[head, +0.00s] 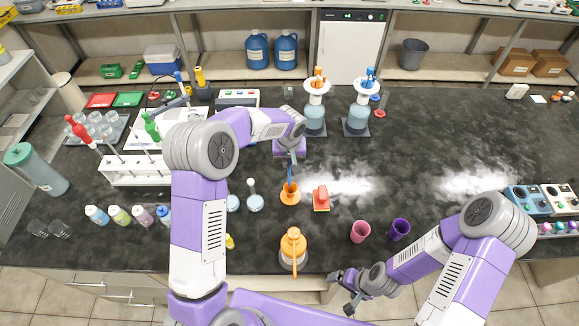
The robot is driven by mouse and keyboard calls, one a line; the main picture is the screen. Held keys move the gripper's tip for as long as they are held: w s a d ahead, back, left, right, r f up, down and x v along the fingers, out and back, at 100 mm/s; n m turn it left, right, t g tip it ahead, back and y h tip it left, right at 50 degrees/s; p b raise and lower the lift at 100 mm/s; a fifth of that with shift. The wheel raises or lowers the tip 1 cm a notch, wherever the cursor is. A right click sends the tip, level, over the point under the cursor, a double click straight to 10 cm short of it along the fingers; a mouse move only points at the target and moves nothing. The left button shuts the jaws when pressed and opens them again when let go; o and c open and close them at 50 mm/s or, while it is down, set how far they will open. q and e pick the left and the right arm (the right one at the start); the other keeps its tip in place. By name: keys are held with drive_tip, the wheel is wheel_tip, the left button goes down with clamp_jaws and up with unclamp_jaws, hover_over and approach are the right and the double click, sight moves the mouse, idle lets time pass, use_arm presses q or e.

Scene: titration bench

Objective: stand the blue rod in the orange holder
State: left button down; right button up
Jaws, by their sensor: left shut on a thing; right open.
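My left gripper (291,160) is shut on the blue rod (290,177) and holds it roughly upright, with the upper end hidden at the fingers. The orange holder (290,197) stands on the dark bench directly below. The rod's lower end overlaps the holder in the picture; I cannot tell whether it is inside or just above it. My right gripper (348,288) is open and empty beyond the bench's front edge.
A red block-like thing (321,198) stands close to the holder's right, and flasks (255,203) to its left. Pink (360,231) and purple (398,229) cups stand at front right. The bench's right middle is clear.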

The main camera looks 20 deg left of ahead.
sight(289, 170)
use_arm(q)
wheel_tip(289, 170, down, 3)
drive_tip(key=shift+f, duration=0.15)
